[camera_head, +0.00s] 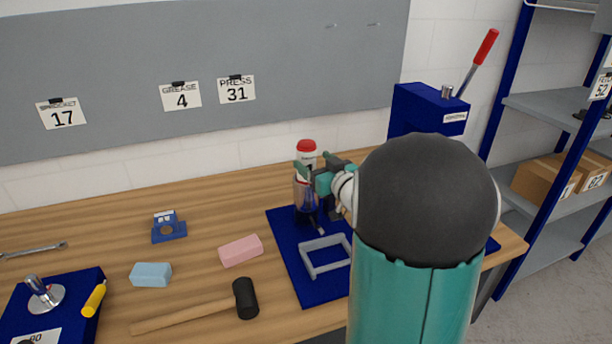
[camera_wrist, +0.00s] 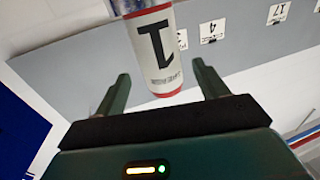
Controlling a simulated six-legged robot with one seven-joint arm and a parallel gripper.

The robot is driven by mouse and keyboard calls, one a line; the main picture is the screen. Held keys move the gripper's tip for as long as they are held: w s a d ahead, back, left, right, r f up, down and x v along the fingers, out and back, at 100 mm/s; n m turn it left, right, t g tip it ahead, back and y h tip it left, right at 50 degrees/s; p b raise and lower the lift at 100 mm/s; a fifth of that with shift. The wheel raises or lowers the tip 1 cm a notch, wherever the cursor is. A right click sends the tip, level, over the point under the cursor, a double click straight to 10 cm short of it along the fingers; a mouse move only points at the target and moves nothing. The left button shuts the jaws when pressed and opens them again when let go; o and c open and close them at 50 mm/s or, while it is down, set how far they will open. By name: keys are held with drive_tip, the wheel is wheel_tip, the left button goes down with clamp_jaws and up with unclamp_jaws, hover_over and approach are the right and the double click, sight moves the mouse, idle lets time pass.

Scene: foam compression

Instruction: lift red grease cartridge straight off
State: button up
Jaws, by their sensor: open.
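The grease cartridge (camera_head: 306,160) is white with a red cap and stands upright above a bluish clear cylinder (camera_head: 305,195) at the back of the blue base. My gripper (camera_head: 318,168) is beside its lower part, with green fingers apart.
A grey frame (camera_head: 325,240) lies on the blue base (camera_head: 290,262). A blue press with a red lever (camera_head: 480,62) stands behind my arm. A pink block (camera_head: 240,250), a light-blue block (camera_head: 151,274) and a mallet (camera_head: 246,298) lie left on the wooden bench.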

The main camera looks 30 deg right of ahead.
drive_tip(key=w, duration=0.6)
drive_tip(key=shift+r, duration=0.1)
clamp_jaws()
